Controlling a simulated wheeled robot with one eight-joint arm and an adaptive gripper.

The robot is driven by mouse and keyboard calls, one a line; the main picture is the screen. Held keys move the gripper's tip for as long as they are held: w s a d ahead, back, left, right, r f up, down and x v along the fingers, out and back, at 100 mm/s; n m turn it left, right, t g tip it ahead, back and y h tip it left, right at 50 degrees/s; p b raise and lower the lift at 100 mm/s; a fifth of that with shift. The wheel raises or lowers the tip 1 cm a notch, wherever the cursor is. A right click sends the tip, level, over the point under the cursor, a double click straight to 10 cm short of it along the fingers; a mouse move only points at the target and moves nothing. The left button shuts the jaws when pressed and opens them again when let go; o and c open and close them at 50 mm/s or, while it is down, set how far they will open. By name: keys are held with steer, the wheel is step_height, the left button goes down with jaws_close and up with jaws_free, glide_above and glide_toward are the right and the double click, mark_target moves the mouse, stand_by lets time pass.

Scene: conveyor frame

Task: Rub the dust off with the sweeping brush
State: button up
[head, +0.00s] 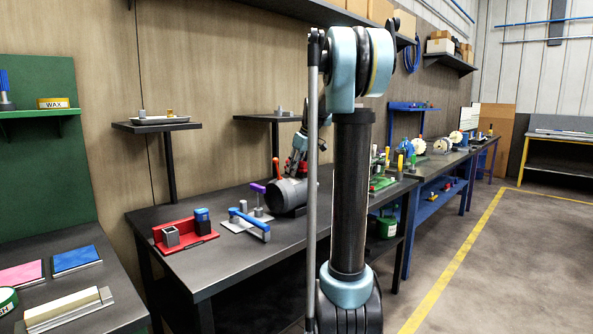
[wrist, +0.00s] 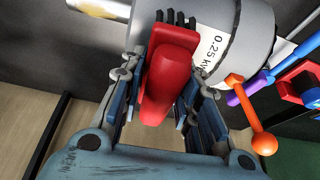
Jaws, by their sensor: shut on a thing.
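My gripper (wrist: 163,88) is shut on the sweeping brush (wrist: 170,65), which has a red body and short black bristles at its far end. In the wrist view the bristles lie over the grey motor housing (wrist: 252,40), beside its white "0.25 kW" label. I cannot tell if they touch it. In the head view the dark grey motor (head: 289,196) lies on the workbench (head: 225,265), with my gripper (head: 296,165) just above it.
An orange-knobbed lever (wrist: 263,143) stands close beside the motor. A purple-topped tool (head: 258,188), a blue-handled tool (head: 250,223) and a red holder (head: 185,238) stand to its left. Shelves (head: 157,126) stand behind. The bench's front left is clear.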

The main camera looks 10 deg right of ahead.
mark_target(289, 178)
steer(key=shift+s+a+f, duration=0.1)
steer(key=shift+s+a, duration=0.5)
steer(key=shift+a, duration=0.2)
steer(key=shift+s+a+f, duration=0.1)
steer(key=shift+s+a, duration=0.45)
steer(key=shift+a, duration=0.2)
steer(key=shift+w+d+r, duration=0.1)
steer(key=shift+w+d, duration=0.7)
steer(key=shift+d, duration=0.25)
steer(key=shift+w+d+r, duration=0.1)
steer(key=shift+w+d, duration=0.65)
steer(key=shift+d, duration=0.3)
steer(key=shift+s+a+f, duration=0.15)
steer(key=shift+s+a, duration=0.65)
steer(key=shift+a, duration=0.25)
steer(key=shift+s+a+f, duration=0.1)
steer(key=shift+s+a, duration=0.7)
steer(key=shift+a, duration=0.25)
steer(key=shift+r, duration=3.05)
steer(key=shift+w, duration=0.1)
step_height(289, 178, up, 3)
